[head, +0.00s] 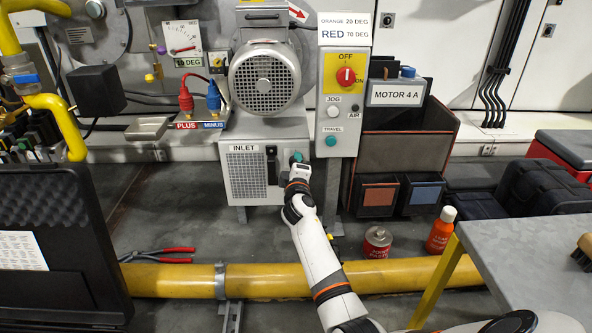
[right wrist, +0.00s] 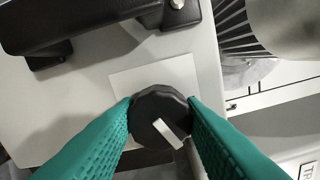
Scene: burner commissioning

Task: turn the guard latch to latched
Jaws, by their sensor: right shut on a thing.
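The guard latch looks to be the round black knob (right wrist: 148,106) with a white pointer bar, on a pale square plate (right wrist: 155,78) in the right wrist view. My right gripper (right wrist: 160,118) has its teal fingers closed on both sides of the knob. The pointer slants toward the lower right of that view. In the head view my right gripper (head: 297,158) is at the right part of the INLET box (head: 244,180) and hides the knob. No label for the latch's positions is readable. My left gripper is not in view.
A black handle (head: 272,164) is just left of the gripper on the box front; it also shows in the right wrist view (right wrist: 80,20). A motor (head: 264,80) sits above. The switch box (head: 342,100) stands close on the right. A yellow pipe (head: 180,281) crosses the floor below.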

